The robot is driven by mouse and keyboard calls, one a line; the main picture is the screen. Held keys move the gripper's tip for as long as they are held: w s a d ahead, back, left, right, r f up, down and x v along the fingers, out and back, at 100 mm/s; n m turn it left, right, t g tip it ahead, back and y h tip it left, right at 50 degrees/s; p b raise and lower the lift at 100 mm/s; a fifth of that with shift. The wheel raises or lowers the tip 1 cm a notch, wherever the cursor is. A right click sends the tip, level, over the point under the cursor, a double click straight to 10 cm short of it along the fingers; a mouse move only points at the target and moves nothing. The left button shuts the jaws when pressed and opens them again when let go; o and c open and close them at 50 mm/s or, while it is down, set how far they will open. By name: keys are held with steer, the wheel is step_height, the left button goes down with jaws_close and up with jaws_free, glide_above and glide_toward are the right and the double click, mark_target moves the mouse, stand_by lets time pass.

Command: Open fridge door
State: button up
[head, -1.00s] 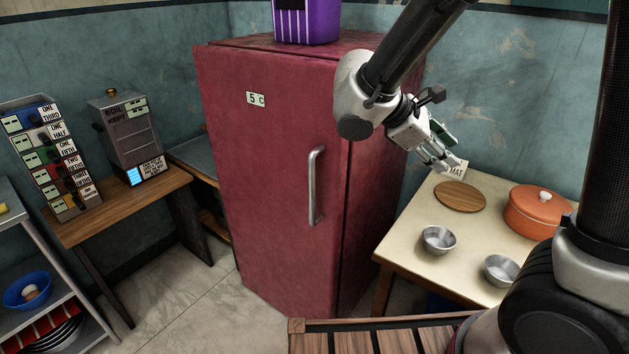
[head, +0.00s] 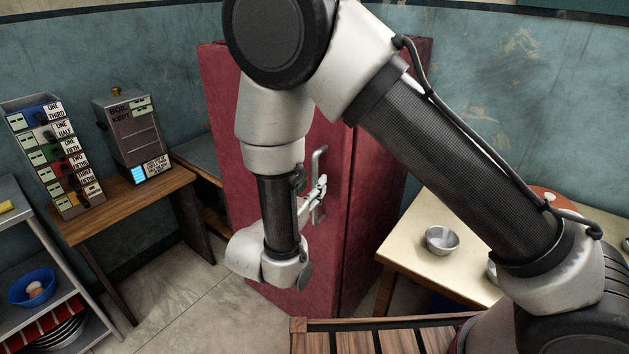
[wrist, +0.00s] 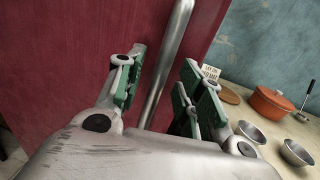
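The red fridge (head: 215,110) stands in the middle of the head view with its door shut, partly hidden behind my arm. Its vertical metal handle (head: 321,160) shows beside my gripper (head: 318,192). In the wrist view the handle (wrist: 168,62) runs between the two green-padded fingers of my gripper (wrist: 160,92). The fingers are spread apart, one on each side of the handle, with a gap visible to it. Whether the handle lies fully between the fingertips in depth is hard to tell.
A cream table (head: 408,247) with a metal bowl (head: 442,240) and an orange pot (wrist: 270,103) stands right of the fridge. A wooden table (head: 120,205) with labelled boxes is at left. A wooden slatted surface (head: 345,340) lies in front. Floor is clear before the fridge's left side.

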steer(key=shift+x, duration=1.25)
steer(key=shift+c, duration=0.2)
jaws_close()
